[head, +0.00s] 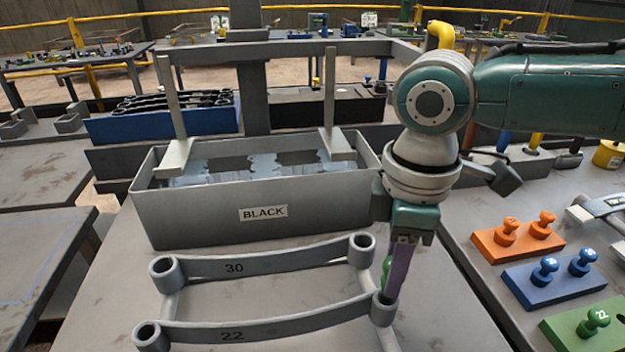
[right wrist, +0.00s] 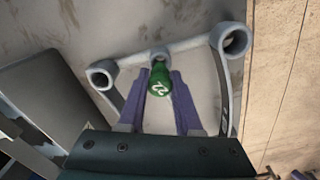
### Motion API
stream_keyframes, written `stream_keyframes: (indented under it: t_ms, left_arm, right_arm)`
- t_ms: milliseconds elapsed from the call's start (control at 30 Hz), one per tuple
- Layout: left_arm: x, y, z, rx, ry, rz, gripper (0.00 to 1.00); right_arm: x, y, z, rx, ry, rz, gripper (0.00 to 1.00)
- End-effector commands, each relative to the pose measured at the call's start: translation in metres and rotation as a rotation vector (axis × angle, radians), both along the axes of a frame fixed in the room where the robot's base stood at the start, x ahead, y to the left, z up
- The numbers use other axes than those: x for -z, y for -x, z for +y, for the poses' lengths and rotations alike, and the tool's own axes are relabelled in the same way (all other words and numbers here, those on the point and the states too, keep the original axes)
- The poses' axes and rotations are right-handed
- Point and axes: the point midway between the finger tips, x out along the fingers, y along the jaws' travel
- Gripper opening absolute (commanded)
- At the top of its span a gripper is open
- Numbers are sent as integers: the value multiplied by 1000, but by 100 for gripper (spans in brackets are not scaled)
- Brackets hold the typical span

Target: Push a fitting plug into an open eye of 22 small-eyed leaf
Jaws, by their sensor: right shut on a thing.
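The 22 leaf (head: 270,325) lies across a stand at the front of the table. Its left eye (head: 148,333) is open; its right eye (head: 383,312) is partly hidden behind my fingertips. My right gripper (head: 392,290) is shut on a green plug, just at that right eye. In the right wrist view the green plug (right wrist: 158,82), marked 22, sits between the purple fingers, close to a ring on the rail. I cannot tell whether the plug is inside an eye. My left gripper is not in view.
The 30 leaf (head: 265,263) lies behind, with both eyes open. A grey crate marked BLACK (head: 200,218) stands behind it. At right are an orange plug block (head: 490,248), a blue one (head: 565,285) and a green one (head: 560,335). A blue box (head: 160,124) holds black leaves.

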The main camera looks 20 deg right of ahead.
Motion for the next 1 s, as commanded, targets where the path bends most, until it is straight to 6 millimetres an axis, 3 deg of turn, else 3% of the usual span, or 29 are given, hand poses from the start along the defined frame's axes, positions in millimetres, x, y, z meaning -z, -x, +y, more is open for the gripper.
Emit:
stream_keyframes:
  t_ms: [1000]
  left_arm:
    - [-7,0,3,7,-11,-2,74]
  right_arm:
    - [0,1,0,1,0,1,0]
